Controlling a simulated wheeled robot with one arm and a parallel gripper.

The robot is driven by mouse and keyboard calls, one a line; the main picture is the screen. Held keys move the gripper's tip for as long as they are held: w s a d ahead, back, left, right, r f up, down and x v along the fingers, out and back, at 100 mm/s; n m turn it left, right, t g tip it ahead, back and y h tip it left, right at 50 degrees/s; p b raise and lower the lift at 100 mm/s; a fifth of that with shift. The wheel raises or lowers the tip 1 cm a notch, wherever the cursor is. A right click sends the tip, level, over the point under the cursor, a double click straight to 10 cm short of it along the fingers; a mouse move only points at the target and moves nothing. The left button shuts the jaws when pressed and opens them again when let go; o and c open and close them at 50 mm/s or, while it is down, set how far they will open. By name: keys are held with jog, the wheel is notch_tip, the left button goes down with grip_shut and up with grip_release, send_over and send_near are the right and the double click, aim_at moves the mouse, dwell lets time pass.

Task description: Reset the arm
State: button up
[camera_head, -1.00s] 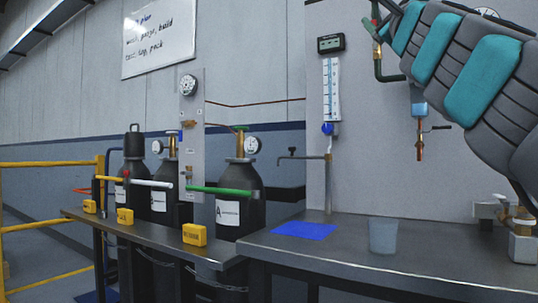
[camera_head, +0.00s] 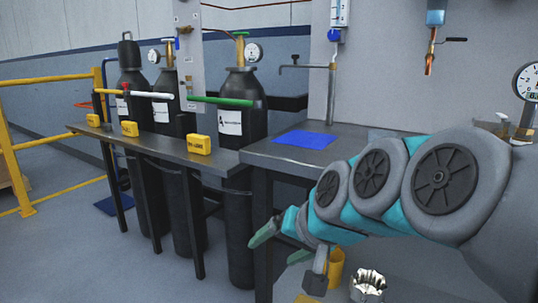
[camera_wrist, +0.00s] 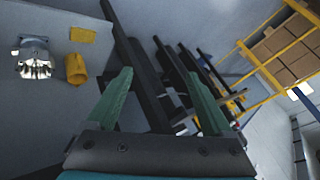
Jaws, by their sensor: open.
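My arm (camera_head: 400,185) reaches in from the right in the head view, in grey and teal segments, and hangs low in front of the metal workbench (camera_head: 258,158). My gripper (camera_head: 281,246) is at its lower left end, with green fingers apart and nothing between them. In the wrist view my gripper (camera_wrist: 155,85) is also spread open and empty. Part of the workbench is hidden behind the arm.
Black gas cylinders (camera_head: 240,135) stand behind a narrow shelf with yellow boxes (camera_head: 199,145). A blue mat (camera_head: 304,139) lies on the bench. A shiny metal part (camera_head: 368,284) and a yellow cylinder (camera_wrist: 76,68) are low near my arm. Floor at left is open.

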jog(key=s+d+f+g+h, duration=0.1)
jog(key=s+d+f+g, duration=0.1)
jog(key=s+d+f, duration=0.2)
jog(key=s+d+f+n+g+h+p, duration=0.1)
jog(key=s+d+f, duration=0.4)
jog(key=s, duration=0.6)
jog(key=s+d+f+g+h, duration=0.3)
jog(key=s+d+f+g, duration=0.1)
jog(key=s+f, duration=0.3)
jog(key=shift+s+d+f+n+g, duration=0.3)
jog(key=shift+f+g, duration=0.2)
jog(key=shift+g, duration=0.1)
dwell(1.9)
